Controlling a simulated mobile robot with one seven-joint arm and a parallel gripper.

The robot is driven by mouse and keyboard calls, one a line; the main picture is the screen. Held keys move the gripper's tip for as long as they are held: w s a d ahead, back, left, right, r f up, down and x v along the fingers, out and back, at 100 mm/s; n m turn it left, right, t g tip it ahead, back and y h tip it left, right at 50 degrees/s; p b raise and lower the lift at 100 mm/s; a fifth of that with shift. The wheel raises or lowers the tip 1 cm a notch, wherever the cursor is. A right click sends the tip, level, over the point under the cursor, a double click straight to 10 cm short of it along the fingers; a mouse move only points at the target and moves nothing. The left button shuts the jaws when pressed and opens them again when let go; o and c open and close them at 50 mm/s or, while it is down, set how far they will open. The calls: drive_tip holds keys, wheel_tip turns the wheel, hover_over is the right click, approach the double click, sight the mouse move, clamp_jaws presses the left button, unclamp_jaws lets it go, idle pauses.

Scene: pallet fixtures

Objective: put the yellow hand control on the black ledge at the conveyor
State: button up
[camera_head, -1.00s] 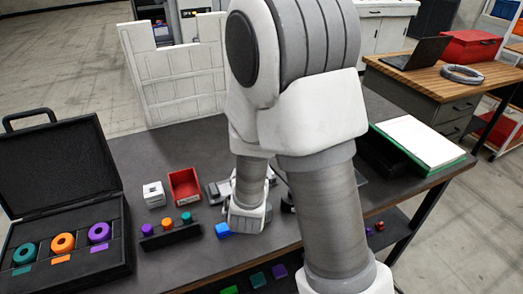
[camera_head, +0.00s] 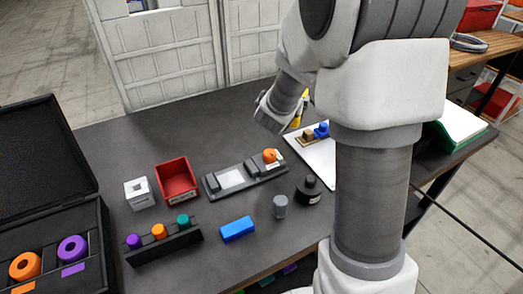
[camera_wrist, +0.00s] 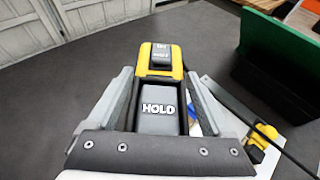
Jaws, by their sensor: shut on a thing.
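The yellow hand control (camera_wrist: 160,61) has a black rocker switch at its far end and a grey face marked HOLD. My gripper (camera_wrist: 163,97) is shut on it, with a grey finger along each side, in the wrist view. In the head view a small yellow part of the control (camera_head: 300,110) shows beside my gripper (camera_head: 277,113), above the back part of the dark table. My arm hides some of it. I cannot make out a conveyor or its black ledge in either view.
The dark table (camera_head: 120,165) carries a red bin (camera_head: 177,181), a grey fixture plate (camera_head: 231,178), a blue block (camera_head: 237,229) and a white board (camera_head: 318,165). A black case (camera_head: 92,245) is at the left. Pale panels (camera_head: 170,55) stand behind the table.

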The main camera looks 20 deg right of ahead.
drive_tip(key=shift+w+d+r, duration=0.1)
drive_tip(key=shift+w+d, duration=0.1)
drive_tip(key=shift+d, duration=0.5)
drive_tip(key=shift+w, duration=0.1)
drive_tip(key=w+a+f, duration=0.1)
drive_tip(key=a+f, duration=0.1)
drive_tip(key=a, duration=0.1)
drive_tip(key=w+a+f, duration=0.1)
drive_tip(key=a+f, duration=0.1)
drive_tip(key=a, duration=0.2)
drive_tip(key=w+a+f, duration=0.2)
drive_tip(key=a, duration=0.1)
drive_tip(key=shift+a+f, duration=0.25)
drive_tip(key=shift+f, duration=2)
drive_tip(key=shift+f+b, duration=0.25)
drive_tip(key=shift+b, duration=0.25)
drive_tip(key=o, duration=1.6)
drive_tip(key=shift+c, duration=0.2)
drive_tip(key=shift+r, duration=0.1)
